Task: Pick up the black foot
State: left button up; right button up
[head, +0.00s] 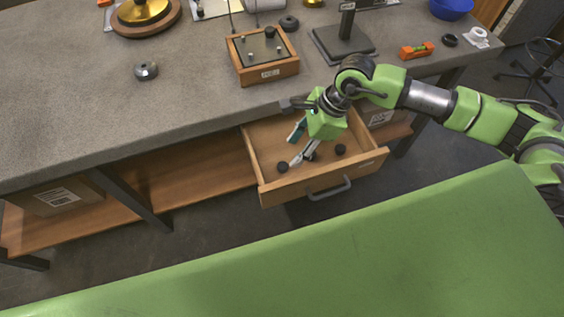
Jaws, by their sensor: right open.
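Small round black feet lie in the open wooden drawer (262,185). One black foot (282,167) is at the drawer's left front, and another (340,149) is on the right side. A further dark piece (313,156) shows partly behind my gripper. My right gripper (296,149) reaches down into the drawer from above, open, with its tips close to the left black foot. No foot appears between its fingers. The height of the tips above the drawer floor is hard to tell. My left gripper is not in view.
The grey workbench (200,85) is above the drawer, its edge close behind my right gripper. A wooden box (262,70) and a black stand (343,45) are on top. A dark round part (146,70) lies on the left. The drawer handle (330,189) sticks out in front.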

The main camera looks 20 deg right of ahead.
aim_at(282, 166)
jog(key=x, duration=0.3)
jog(key=shift+w, duration=0.1)
jog(key=p+x, duration=0.1)
jog(key=x, duration=0.2)
jog(key=shift+f, duration=0.1)
jog(key=shift+x, duration=1.15)
jog(key=shift+w+f+p, duration=0.2)
jog(key=shift+f+p, duration=0.1)
jog(key=shift+f, duration=0.2)
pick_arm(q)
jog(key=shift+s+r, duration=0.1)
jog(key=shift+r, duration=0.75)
pick_arm(e)
jog(key=c, duration=0.9)
